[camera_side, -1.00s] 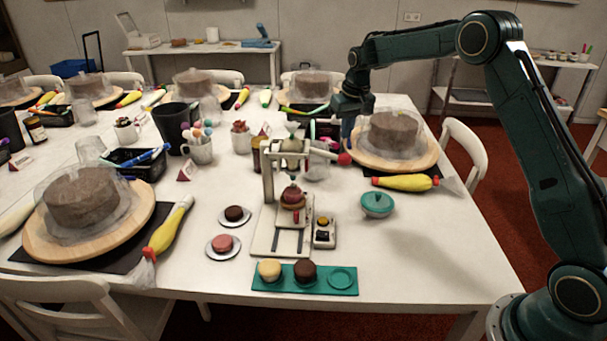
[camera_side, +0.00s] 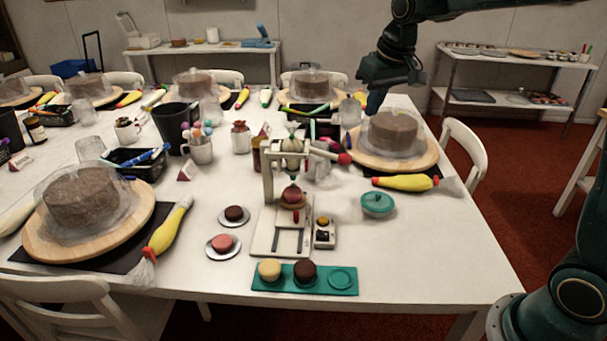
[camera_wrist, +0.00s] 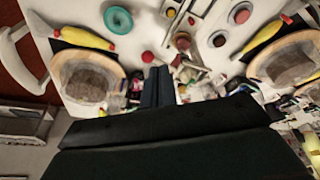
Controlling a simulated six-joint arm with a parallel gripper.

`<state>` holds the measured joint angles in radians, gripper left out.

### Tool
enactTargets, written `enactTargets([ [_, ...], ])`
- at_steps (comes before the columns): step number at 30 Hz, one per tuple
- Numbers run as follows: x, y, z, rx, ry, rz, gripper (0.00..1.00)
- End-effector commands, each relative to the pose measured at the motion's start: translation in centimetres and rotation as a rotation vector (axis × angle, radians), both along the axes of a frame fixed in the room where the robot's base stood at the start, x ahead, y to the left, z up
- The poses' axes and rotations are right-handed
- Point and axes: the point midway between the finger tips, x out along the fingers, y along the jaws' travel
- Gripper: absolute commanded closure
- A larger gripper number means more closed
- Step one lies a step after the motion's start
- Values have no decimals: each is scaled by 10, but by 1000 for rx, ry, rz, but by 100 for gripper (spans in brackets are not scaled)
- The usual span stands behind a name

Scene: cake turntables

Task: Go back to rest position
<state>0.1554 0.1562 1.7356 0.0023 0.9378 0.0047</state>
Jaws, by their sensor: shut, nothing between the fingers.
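My gripper (camera_side: 374,103) is shut and empty in the side view. It is raised behind the cake turntable at the right, with its fingertips pointing down. In the wrist view my gripper's fingers (camera_wrist: 157,82) are together, pointing toward the table far below. Nothing is held between them.
A brown cake (camera_side: 393,131) under a clear cover sits on a wooden turntable (camera_side: 428,158). The air around the raised arm is clear.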

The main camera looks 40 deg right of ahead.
Motion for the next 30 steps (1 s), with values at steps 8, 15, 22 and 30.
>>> enactTargets([
  [8,-66,25,24,-7,-45,40,100],
  [15,-123,42,31,-10,-80,72,100],
  [22,-177,55,26,-14,-116,104,100],
  [30,-235,66,7,-14,-155,139,100],
])
